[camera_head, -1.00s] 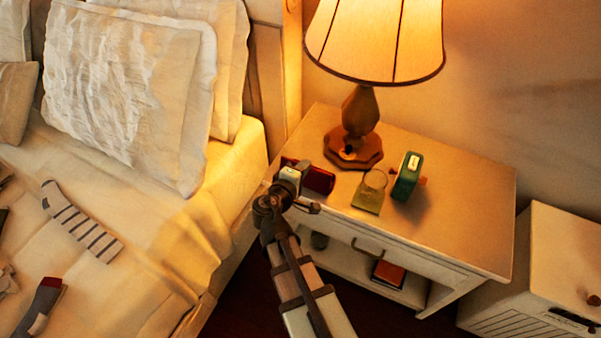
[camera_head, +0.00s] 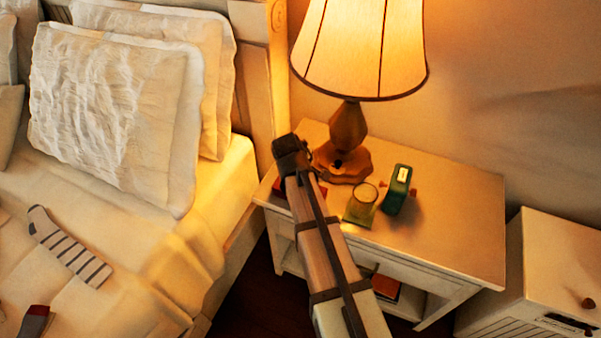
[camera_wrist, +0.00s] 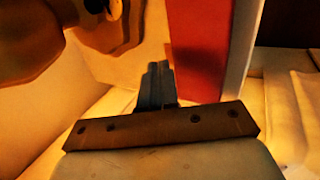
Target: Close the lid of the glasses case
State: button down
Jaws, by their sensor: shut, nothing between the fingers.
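The dark red glasses case (camera_head: 284,188) lies on the nightstand near its left front edge, mostly hidden behind my arm. In the wrist view, a red panel with a pale rim, which looks like part of the case (camera_wrist: 197,45), stands just beyond and right of my fingers. My gripper (camera_wrist: 157,68) is shut and empty, its fingertips close to the red panel; contact cannot be told. The lid's angle cannot be made out.
The lamp base (camera_head: 343,168) stands close behind and right of my gripper. The nightstand top (camera_head: 455,205) is clear farther right. The bed (camera_head: 228,190) is at left.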

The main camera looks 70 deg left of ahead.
jog(key=shift+w+a+f+g+h, duration=0.7)
jog(key=shift+a+f+g+h, duration=0.1)
jog(key=shift+g+h, duration=0.2)
jog(key=shift+w+a+f+g+h, duration=0.2)
jog(key=shift+w+f+g+h, duration=0.05)
jog(key=shift+f+g+h, duration=0.35)
jog(key=shift+f, duration=0.35)
jog(key=shift+w+f, duration=0.1)
jog(key=shift+f, duration=0.05)
notch_tip(320, 180, up, 14)
jog(key=s+d, duration=0.1)
jog(key=shift+f, duration=0.15)
